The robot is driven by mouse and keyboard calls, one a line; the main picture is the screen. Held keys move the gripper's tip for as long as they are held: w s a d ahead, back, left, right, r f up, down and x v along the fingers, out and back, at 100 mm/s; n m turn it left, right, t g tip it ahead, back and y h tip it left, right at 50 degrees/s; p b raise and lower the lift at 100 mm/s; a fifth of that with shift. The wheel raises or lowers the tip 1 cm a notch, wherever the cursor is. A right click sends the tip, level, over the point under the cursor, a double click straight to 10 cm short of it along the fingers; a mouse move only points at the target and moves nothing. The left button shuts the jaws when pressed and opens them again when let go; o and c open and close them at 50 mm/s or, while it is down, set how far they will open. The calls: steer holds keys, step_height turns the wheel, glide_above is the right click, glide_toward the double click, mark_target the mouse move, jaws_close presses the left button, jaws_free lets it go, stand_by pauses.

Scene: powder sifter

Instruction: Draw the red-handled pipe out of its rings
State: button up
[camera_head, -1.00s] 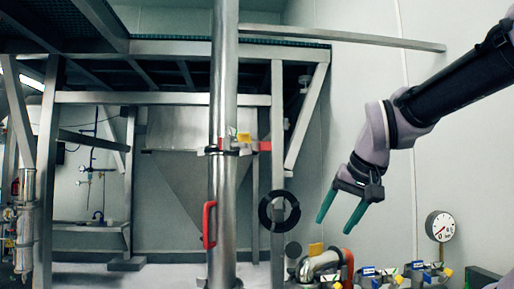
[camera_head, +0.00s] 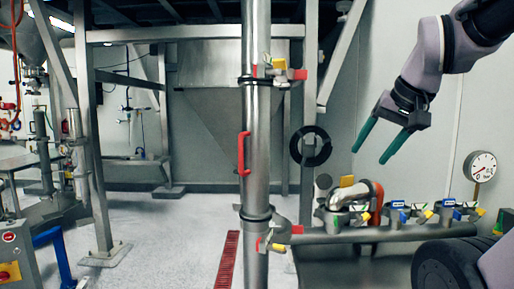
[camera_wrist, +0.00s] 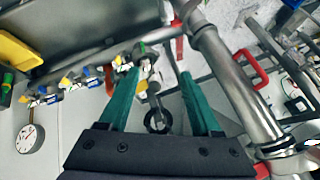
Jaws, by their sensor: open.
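The upright steel pipe (camera_head: 256,120) with a red handle (camera_head: 243,153) stands left of centre in the head view. An upper ring clamp (camera_head: 250,81) and a lower ring clamp (camera_head: 257,214) go around it. My gripper (camera_head: 378,141) is open and empty, to the right of the pipe and apart from it, at about the handle's height in the picture. In the wrist view my gripper's green fingers (camera_wrist: 158,88) are spread. The pipe (camera_wrist: 232,80) slants along their right side, with the red handle (camera_wrist: 262,79) beyond it.
A horizontal manifold (camera_head: 390,233) with several coloured valves runs right of the pipe's lower part. A pressure gauge (camera_head: 480,167) is on the right wall. A black ring (camera_head: 311,146) hangs between pipe and gripper. A steel frame (camera_head: 95,150) stands behind; floor at left is partly clear.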

mark_target(264, 168)
steer(key=shift+c, duration=0.7)
steer(key=w+a+f+m+g+y, duration=0.3)
steer(key=a+m+g+y, duration=0.15)
steer(key=a, duration=0.45)
steer(key=w+a+f+m+g+y, duration=0.25)
steer(key=a+y, duration=0.35)
steer(key=a, duration=0.3)
steer(key=w+a+f+m+t+y, duration=0.25)
steer(key=w+m, duration=0.25)
steer(key=w, duration=0.3)
steer(key=w+a+f+m+t+y, duration=0.2)
steer(key=w+m+t, duration=0.2)
steer(key=w+m, duration=0.3)
steer(key=w+a+n, duration=0.1)
steer(key=w+a, duration=0.3)
steer(key=a, duration=0.5)
steer(key=shift+a, duration=0.35)
steer(key=shift+r+g, duration=0.1)
steer(key=shift+g, duration=0.15)
